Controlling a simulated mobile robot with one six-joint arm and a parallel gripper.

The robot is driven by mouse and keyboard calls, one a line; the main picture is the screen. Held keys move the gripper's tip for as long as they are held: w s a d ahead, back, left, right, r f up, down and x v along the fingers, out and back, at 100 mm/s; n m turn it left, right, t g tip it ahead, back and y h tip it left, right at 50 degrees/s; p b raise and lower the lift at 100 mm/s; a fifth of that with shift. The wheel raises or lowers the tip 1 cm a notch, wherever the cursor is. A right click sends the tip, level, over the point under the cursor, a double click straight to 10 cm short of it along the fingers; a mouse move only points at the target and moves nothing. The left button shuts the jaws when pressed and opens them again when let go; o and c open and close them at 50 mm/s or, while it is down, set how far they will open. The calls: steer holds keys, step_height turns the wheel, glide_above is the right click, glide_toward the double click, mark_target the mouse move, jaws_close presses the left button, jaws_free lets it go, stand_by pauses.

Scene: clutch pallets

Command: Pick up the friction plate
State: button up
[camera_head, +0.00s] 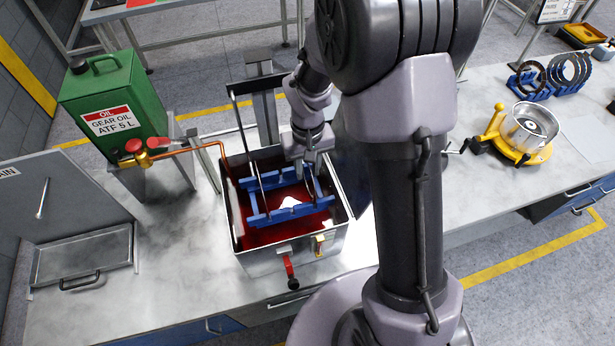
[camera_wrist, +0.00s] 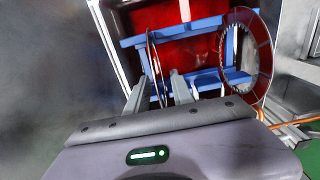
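A thin ring-shaped plate (camera_wrist: 154,62) stands upright, nearly edge-on, in the blue rack (camera_head: 288,212) inside the metal oil tank (camera_head: 234,222). My gripper (camera_wrist: 158,92) has its two fingers apart, one on each side of this plate's near edge; I see no clear contact. In the head view my gripper (camera_head: 311,156) points down over the back right of the rack. A second ring plate (camera_wrist: 264,75), with a toothed inner edge, stands in the rack to the right in the wrist view. In the head view a thin plate (camera_head: 255,172) shows at the rack's left.
Red oil (camera_head: 252,238) fills the tank bottom. A green oil can (camera_head: 122,98) and a copper pipe (camera_head: 190,138) stand left of the tank. A yellow device with a metal bowl (camera_head: 528,126) and ring racks (camera_head: 530,82) are at right.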

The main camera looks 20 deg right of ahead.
steer(key=shift+c, duration=0.5)
jaws_close()
stand_by(0.8)
